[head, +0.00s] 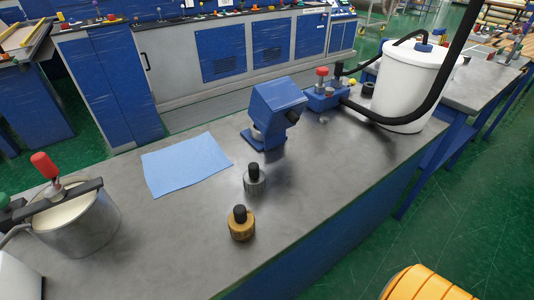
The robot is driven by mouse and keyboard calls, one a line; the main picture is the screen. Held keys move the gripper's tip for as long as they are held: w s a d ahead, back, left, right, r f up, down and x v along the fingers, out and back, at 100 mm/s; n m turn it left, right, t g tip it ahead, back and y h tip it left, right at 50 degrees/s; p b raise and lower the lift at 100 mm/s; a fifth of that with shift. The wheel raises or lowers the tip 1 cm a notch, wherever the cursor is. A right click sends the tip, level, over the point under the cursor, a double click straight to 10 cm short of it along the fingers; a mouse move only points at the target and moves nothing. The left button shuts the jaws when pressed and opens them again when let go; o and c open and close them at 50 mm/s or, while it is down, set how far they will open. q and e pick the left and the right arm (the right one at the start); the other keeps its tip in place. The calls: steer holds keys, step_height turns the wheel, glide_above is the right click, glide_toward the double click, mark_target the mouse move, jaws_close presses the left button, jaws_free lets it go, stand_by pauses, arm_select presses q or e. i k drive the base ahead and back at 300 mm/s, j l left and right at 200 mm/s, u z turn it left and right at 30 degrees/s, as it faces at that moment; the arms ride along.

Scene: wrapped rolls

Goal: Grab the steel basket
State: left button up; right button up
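I see no clear steel basket in the head view. The nearest match is a round steel vessel (78,225) at the left end of the grey bench. It has a pale top, a dark bar across it and a red-topped handle (44,167). It stands upright, with its left side partly covered by the bar and other parts. Neither of my grippers shows in this view.
The grey bench (185,225) also holds a blue cloth (186,163), a blue device (275,112), a steel weight (254,178), a brass weight (241,223) and a white tank (412,85) with a black hose. A yellow-orange ribbed object (428,284) is at the lower right. Green floor (450,215) is open at right.

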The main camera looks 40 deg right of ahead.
mark_target(255, 179)
steer(key=l+u, duration=0.15)
steer(key=l, duration=0.25)
steer(key=k+l+u, duration=0.1)
steer(key=l, duration=0.25)
steer(key=k+l+u, duration=0.15)
steer(key=l, duration=0.25)
steer(key=k+l+u, duration=0.1)
steer(key=l, duration=0.25)
